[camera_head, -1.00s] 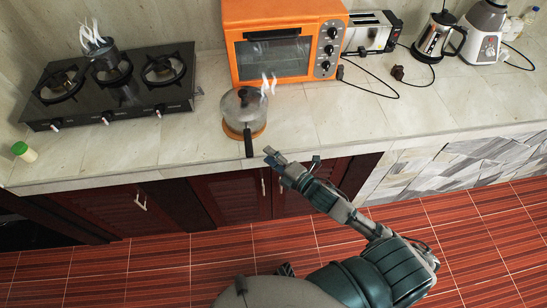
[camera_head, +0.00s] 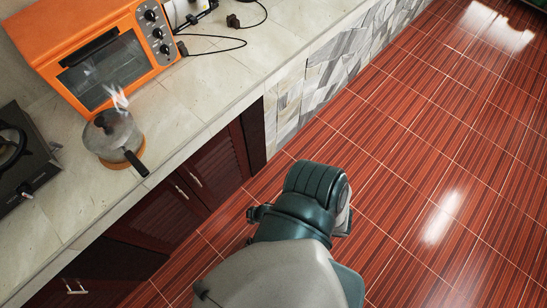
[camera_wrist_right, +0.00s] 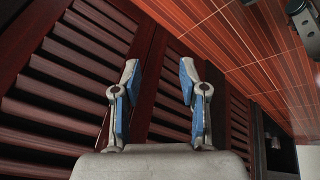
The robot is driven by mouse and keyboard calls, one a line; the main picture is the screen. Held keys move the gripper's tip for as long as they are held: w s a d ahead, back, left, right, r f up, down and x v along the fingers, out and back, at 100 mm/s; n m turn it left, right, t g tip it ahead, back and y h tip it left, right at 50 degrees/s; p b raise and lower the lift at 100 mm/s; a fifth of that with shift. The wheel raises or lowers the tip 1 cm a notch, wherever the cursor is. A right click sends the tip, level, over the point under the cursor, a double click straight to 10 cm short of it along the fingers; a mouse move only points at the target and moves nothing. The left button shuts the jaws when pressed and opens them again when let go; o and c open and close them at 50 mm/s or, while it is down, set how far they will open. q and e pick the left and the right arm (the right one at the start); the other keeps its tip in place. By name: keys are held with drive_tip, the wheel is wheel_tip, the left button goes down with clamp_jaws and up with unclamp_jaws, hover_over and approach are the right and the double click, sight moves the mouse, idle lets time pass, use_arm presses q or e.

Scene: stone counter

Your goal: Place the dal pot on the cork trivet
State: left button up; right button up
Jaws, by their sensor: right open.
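The dal pot (camera_head: 111,133) is a grey steaming pot with a dark lid knob and a black handle. In the head view it stands upright on the counter at left, on the orange-brown cork trivet (camera_head: 139,155). Only the trivet's near and right rim shows; the pot hides the rest. The handle points toward the counter's front edge. My right gripper (camera_wrist_right: 159,76) shows in the right wrist view with its two blue-padded fingers apart and nothing between them. It is in front of dark slatted cabinet doors, away from the pot. My left gripper is in neither view.
An orange toaster oven (camera_head: 107,60) stands behind the pot, and a black stove (camera_head: 18,155) is at its left. A black cord (camera_head: 222,40) lies on the counter. Dark cabinets (camera_head: 215,166) stand below; red tiled floor (camera_head: 420,150) is open at right.

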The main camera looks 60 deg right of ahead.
drive_tip(key=s+a+f+m+g, duration=0.1)
drive_tip(key=s+a+f, duration=0.1)
drive_tip(key=s, duration=0.5)
drive_tip(key=s+a+f+m+g, duration=0.2)
drive_tip(key=s+f, duration=0.3)
drive_tip(key=s, duration=0.2)
drive_tip(key=shift+a+g, duration=0.25)
drive_tip(key=shift+g, duration=0.05)
drive_tip(key=shift+f, duration=0.1)
